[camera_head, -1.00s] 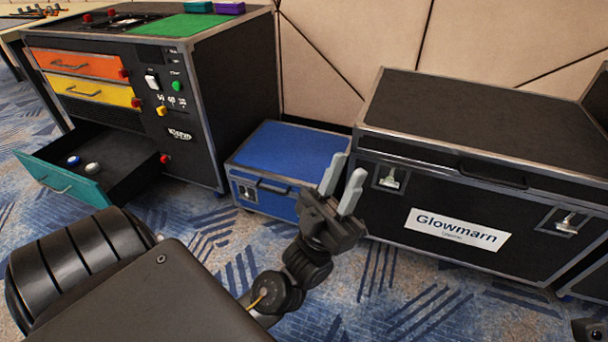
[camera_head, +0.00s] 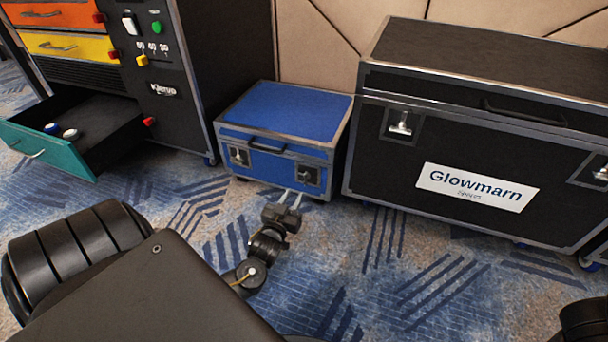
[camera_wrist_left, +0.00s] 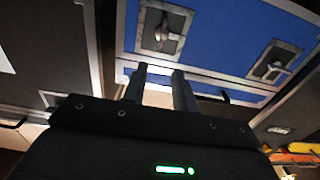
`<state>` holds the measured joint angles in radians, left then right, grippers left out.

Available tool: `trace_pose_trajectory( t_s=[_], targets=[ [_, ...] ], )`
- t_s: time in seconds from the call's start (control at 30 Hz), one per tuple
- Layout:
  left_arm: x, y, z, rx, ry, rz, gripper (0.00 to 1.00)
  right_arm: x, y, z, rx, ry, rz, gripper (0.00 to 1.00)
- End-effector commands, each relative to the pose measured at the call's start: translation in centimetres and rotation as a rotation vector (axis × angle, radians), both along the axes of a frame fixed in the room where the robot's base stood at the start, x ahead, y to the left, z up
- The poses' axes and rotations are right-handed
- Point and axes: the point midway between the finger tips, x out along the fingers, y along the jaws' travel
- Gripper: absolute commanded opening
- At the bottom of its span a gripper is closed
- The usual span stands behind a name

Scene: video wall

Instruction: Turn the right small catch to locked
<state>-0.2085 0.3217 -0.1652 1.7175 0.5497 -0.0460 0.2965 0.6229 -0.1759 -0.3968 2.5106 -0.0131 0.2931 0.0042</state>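The blue case (camera_head: 285,112) stands on the carpet with two small metal catches on its front. The right small catch (camera_head: 308,175) is near the case's right corner; the left one (camera_head: 239,156) is left of the handle. My left gripper (camera_head: 291,198) is low in front of the right catch, its two fingers apart with nothing between them. In the left wrist view, which is turned over, the right catch (camera_wrist_left: 163,32) lies just beyond the open fingertips, with a visible gap. The other catch (camera_wrist_left: 274,62) is further right there. My right gripper is not in view.
The large black Glowmarn case (camera_head: 465,150) stands close on the right of the blue case. The black cabinet (camera_head: 180,95) is on the left, with its teal drawer (camera_head: 50,150) pulled out. The patterned carpet in front is clear.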

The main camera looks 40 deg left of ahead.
Motion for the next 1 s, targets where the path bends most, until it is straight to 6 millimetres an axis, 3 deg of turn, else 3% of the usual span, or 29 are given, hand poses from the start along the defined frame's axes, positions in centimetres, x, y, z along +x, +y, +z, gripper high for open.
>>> trace_pose_trajectory(
  t_s=[0.2, 0.5, 0.97, 1.0],
  targets=[
    [3.8, 1.3, -0.5, 0.003, -0.004, -0.002, 0.28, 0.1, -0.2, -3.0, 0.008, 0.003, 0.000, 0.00],
    [8.2, 2.8, -0.3, 0.002, -0.003, -0.002, 0.28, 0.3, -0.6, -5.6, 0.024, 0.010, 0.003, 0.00],
    [9.3, 3.2, 0.0, 0.000, -0.001, -0.002, 0.28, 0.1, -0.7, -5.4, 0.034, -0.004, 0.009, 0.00],
    [9.3, 3.2, 0.0, 0.000, -0.001, -0.002, 0.23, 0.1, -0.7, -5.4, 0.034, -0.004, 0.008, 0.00]
  ],
)
